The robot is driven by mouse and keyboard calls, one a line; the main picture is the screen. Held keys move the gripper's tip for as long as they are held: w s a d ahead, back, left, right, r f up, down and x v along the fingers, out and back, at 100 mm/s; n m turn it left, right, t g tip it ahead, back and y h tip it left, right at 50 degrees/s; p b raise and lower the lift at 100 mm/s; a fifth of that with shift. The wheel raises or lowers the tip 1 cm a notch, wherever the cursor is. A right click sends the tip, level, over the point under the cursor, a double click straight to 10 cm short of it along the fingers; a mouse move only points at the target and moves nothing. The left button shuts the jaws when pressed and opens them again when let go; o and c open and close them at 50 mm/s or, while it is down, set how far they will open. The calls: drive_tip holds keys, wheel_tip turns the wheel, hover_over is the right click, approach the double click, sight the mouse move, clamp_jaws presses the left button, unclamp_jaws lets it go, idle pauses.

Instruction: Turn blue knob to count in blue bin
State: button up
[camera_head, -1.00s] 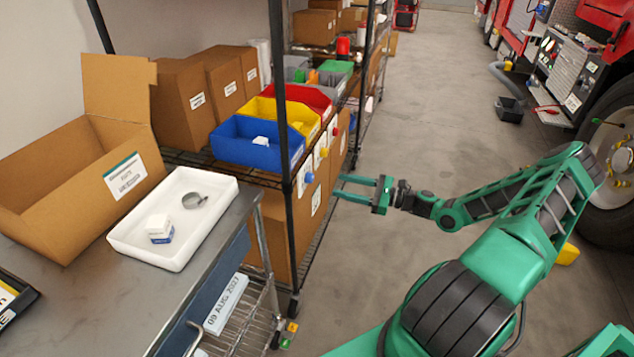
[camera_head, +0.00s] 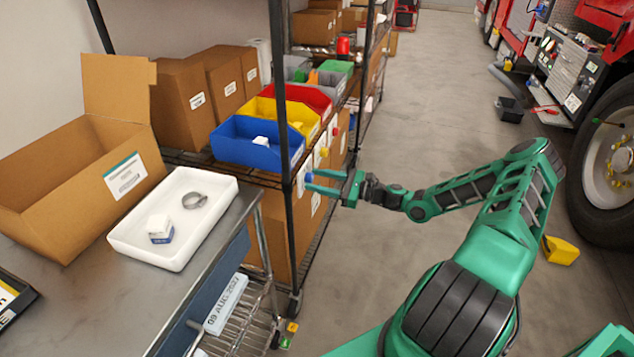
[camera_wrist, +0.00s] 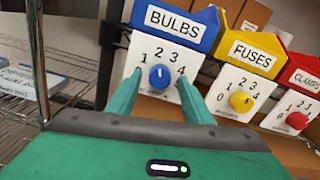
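The blue knob (camera_wrist: 159,76) sits on a white dial card (camera_wrist: 160,92) under the blue bin labelled BULBS (camera_wrist: 177,22). Its light pointer mark is roughly upright, near the 2. The blue bin (camera_head: 240,150) holds at least one small white box (camera_head: 262,141); its deeper inside is hidden. My gripper (camera_head: 310,181) is open at the front of the shelf. In the wrist view its green fingers (camera_wrist: 159,73) stand on either side of the knob, with visible gaps. The knob (camera_head: 309,177) is small between the fingertips in the head view.
The yellow knob (camera_wrist: 241,102) and red knob (camera_wrist: 297,120) are to the right, under the yellow FUSES bin (camera_wrist: 253,50) and red CLAMPS bin (camera_wrist: 303,72). A black shelf post (camera_head: 284,120) stands left of my gripper. The aisle floor (camera_head: 430,110) is clear.

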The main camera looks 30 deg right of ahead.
drive_tip(key=c, duration=0.9)
drive_tip(key=n, duration=0.3)
drive_tip(key=shift+n, duration=2.3)
drive_tip(key=o, duration=1)
